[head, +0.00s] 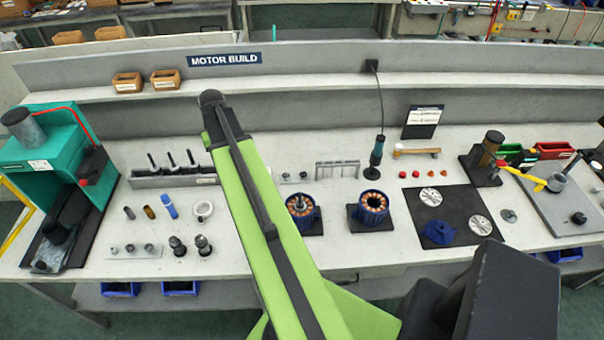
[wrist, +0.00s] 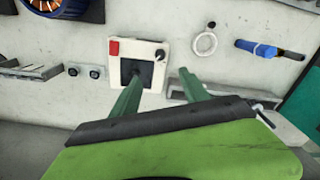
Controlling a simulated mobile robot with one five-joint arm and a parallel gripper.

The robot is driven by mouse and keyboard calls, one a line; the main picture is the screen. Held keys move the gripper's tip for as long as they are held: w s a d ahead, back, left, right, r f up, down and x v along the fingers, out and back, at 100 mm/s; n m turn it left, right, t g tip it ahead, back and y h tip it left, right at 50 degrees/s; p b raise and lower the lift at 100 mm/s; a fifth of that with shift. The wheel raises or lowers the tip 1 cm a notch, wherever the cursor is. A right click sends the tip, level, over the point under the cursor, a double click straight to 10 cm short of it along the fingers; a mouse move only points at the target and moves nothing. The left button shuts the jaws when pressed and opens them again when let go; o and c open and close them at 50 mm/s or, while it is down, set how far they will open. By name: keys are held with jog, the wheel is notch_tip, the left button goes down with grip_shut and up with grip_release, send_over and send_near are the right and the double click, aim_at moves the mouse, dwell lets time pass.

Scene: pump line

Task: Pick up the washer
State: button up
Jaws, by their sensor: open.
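The washer (head: 203,209) is a pale ring lying flat on the grey bench, left of my arm in the head view. In the wrist view the washer (wrist: 194,42) lies near the top, right of centre, with bare bench showing through its hole. My gripper (wrist: 159,73) is open, its two green fingers apart with nothing held between them. The washer is beyond the fingertips, up and to the right in the wrist view, and not touching them. In the head view I cannot make out the fingers.
A white box with a red patch (wrist: 113,47) lies beyond the left finger. A rack with upright pins (head: 183,181) stands behind. Motor stators (head: 373,207) stand right of my arm.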

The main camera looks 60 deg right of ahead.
jog(key=s+d+m, duration=0.2)
jog(key=s+d, duration=0.6)
jog(key=d, duration=0.4)
jog(key=s+d+m, duration=0.3)
jog(key=s+d, duration=0.5)
jog(key=d, duration=0.3)
jog(key=f+b, duration=1.2)
jog(key=shift+w+d+f, duration=0.15)
jog(key=shift+w+f, duration=0.1)
jog(key=shift+r, duration=0.1)
jog(key=f+b, duration=0.5)
jog(key=shift+s+d, duration=0.1)
jog(key=shift+s, duration=0.2)
jog(key=shift+f+b, duration=0.3)
jog(key=shift+b, duration=0.15)
jog(key=shift+c, duration=0.4)
jog(key=c, duration=1)
